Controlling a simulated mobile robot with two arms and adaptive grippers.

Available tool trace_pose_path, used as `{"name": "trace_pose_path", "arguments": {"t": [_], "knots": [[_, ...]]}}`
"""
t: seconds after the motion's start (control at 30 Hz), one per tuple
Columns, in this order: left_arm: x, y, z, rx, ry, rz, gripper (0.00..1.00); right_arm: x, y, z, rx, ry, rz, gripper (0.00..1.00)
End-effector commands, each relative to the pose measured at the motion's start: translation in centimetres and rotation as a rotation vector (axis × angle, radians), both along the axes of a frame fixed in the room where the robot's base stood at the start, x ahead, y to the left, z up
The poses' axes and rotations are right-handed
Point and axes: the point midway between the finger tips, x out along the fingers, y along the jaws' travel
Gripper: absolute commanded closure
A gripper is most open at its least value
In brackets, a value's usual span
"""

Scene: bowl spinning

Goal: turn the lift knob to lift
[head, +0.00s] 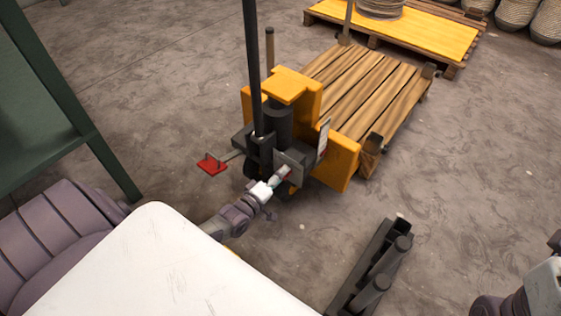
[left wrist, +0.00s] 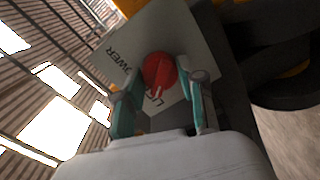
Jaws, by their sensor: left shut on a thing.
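The lift knob (left wrist: 159,72) is a round red knob on a pale plate (left wrist: 185,35) with lettering that reads partly "OWER" and "LI". My left gripper (left wrist: 160,92) has its two teal fingers on either side of the knob and is shut on it. In the head view, the left gripper (head: 276,182) reaches the front of the yellow and dark grey pallet jack (head: 290,95), and the knob shows only as a small red patch. My right gripper is not seen; only part of the right arm shows at the lower right edge.
A red pedal (head: 212,164) sticks out left of the jack. The jack's tall dark handle (head: 252,60) rises beside it. A wooden pallet (head: 365,90) lies behind the jack, and a yellow-topped pallet (head: 420,35) stands farther back. A green frame (head: 70,90) stands left.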

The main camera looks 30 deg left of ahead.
Motion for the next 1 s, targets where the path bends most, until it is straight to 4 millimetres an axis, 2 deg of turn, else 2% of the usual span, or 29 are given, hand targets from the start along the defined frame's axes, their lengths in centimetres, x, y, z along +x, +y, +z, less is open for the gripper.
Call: {"name": "trace_pose_path", "arguments": {"t": [0.3, 0.83, 0.87, 1.0], "knots": [[0.05, 0.01, -0.01, -0.123, 0.010, -0.001, 0.95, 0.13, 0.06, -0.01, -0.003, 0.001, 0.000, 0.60], [0.06, 0.04, 0.03, -0.147, 0.012, 0.000, 0.95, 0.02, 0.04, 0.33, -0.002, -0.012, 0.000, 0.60], [0.06, 0.04, 0.03, -0.147, 0.012, 0.000, 0.59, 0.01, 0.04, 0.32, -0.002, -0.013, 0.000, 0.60], [0.07, 0.03, 0.04, -0.147, 0.011, 0.001, 0.36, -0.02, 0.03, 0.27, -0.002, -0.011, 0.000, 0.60]]}}
